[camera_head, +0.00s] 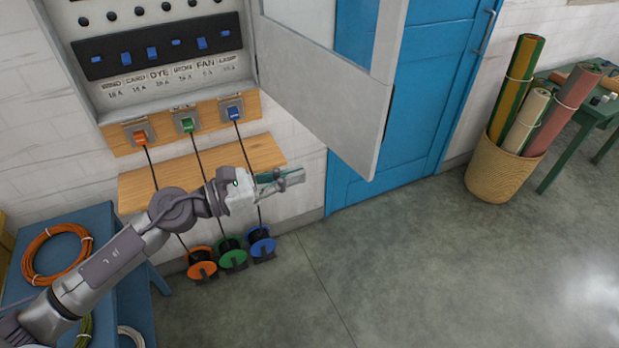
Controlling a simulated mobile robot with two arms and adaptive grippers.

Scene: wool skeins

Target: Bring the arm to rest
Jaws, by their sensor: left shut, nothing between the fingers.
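My left arm comes in from the lower left. Its gripper (291,179) is shut and empty, held in the air in front of the white wall, by the right end of the wooden shelf (150,190). The gripper hides a little of the shelf end and of the wall behind it. My right gripper does not show.
An open electrical cabinet (160,88) with a swung-out door (325,85) hangs above. Orange (202,264), green (232,254) and blue (262,244) cable reels stand below. A blue table (100,222) is at left, a basket of rolls (500,172) at right. The middle floor is clear.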

